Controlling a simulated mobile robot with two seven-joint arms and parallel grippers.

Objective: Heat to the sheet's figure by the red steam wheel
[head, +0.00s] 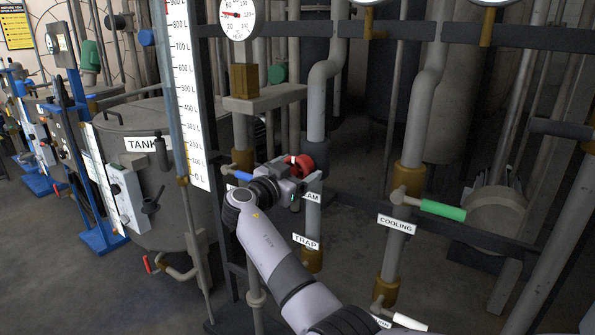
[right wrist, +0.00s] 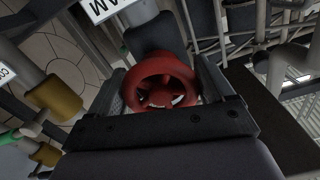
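The red steam wheel (head: 301,166) sits on a grey vertical pipe, above a partly covered label ending in "AM" (head: 312,198). My right gripper (head: 290,180) is at the wheel. In the right wrist view the wheel (right wrist: 162,85) fills the gap between the two fingers (right wrist: 160,90), which lie against its rim on both sides. A round dial (head: 238,15) with a red needle is cut off at the top of the head view; its needle lies near the low end, on the left. No sheet with a readable figure shows. My left gripper is out of view.
A green cooling handle (head: 443,210) sticks out to the right, above the "COOLING" label (head: 396,224). A blue handle (head: 238,175) is close left of my gripper. A tall litre scale (head: 187,95) stands left. A dark horizontal rail (head: 500,38) crosses the pipes above.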

